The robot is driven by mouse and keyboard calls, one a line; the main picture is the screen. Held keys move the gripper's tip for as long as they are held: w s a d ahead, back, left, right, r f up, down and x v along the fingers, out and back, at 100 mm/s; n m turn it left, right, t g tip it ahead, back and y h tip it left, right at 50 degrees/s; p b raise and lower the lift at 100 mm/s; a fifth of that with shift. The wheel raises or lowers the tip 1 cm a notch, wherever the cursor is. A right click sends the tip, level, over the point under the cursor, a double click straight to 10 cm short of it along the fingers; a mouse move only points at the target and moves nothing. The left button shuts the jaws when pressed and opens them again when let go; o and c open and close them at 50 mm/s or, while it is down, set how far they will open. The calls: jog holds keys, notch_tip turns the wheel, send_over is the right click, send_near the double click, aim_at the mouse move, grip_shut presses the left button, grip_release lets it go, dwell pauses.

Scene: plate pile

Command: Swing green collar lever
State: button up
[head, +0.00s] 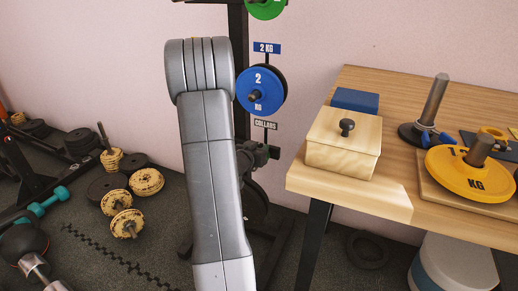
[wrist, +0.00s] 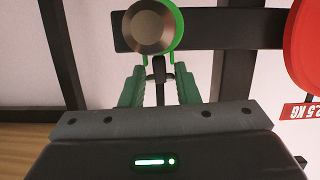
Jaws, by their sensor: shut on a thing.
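In the wrist view, the green collar (wrist: 178,27) sits as a ring around the round metal end of a bar (wrist: 151,27). Its dark lever (wrist: 159,78) points down in the picture, towards my gripper. My gripper (wrist: 159,82) has green fingers, one on each side of the lever, and is shut on it. The exact contact between fingertips and lever is hard to see. In the head view, my grey arm fills the middle, and neither my gripper nor the collar shows there.
A red plate (wrist: 305,45) hangs close at right in the wrist view, above an upside-down 2.5 KG label (wrist: 298,110). In the head view, a rack holds a blue plate (head: 258,92). A wooden table (head: 405,95) with a lidded box (head: 343,140) stands at right; weights lie on the left floor.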

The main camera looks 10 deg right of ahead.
jog(key=shift+w+d+f, duration=0.1)
jog(key=shift+f, duration=0.35)
dwell(0.3)
jog(key=c, duration=0.4)
jog(key=shift+o, duration=0.2)
jog(key=shift+f, duration=0.25)
jog(key=o, duration=0.8)
jog(key=shift+f, duration=0.1)
jog(key=p+v, duration=0.3)
jog(key=v, duration=1)
jog(key=shift+s+r, duration=0.25)
jog(key=shift+s, duration=0.1)
